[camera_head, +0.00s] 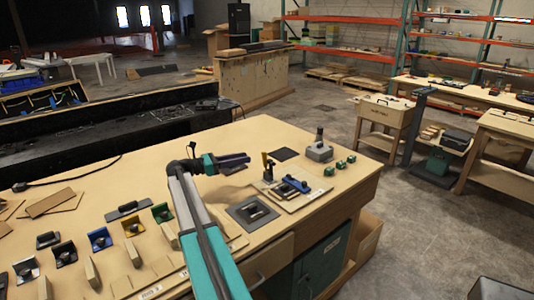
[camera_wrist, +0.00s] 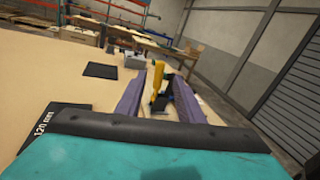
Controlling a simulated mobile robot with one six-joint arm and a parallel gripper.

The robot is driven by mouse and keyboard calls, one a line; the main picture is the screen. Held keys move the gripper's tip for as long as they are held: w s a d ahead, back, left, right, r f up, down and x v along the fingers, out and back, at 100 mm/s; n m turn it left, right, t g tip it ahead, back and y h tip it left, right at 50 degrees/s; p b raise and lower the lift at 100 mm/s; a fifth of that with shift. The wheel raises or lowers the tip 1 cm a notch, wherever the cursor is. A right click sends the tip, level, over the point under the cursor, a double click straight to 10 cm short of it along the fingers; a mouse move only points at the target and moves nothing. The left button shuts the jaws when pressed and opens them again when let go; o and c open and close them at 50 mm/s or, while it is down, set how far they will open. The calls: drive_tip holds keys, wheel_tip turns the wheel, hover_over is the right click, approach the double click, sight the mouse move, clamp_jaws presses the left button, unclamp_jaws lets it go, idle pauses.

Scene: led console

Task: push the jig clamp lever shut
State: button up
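The jig clamp has a yellow lever (camera_head: 267,163) that stands up at the left back of a small jig board (camera_head: 294,201). A blue part (camera_head: 297,183) and dark pieces lie beside it on the board. My gripper (camera_head: 246,158), with purple fingers, is above the table just left of the lever. In the wrist view the fingers of my gripper (camera_wrist: 158,78) are apart, with the yellow lever (camera_wrist: 158,84) showing in the gap beyond them. I see no contact with the lever. The clamp's lower part is partly hidden in the wrist view.
A grey block with a knob (camera_head: 319,150) and several small green pieces (camera_head: 340,165) stand right of the jig. A dark flat pad (camera_head: 285,154) lies behind it. A grey square fixture (camera_head: 252,212) sits in front left. Several coloured brackets (camera_head: 99,238) fill the table's left side.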

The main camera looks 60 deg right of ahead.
sight(265, 162)
drive_tip(key=shift+d, duration=0.1)
idle(0.3)
drive_tip(key=p+x, duration=0.4)
drive_tip(key=x, duration=0.9)
drive_tip(key=shift+s+d, duration=0.25)
drive_tip(key=shift+s, duration=0.05)
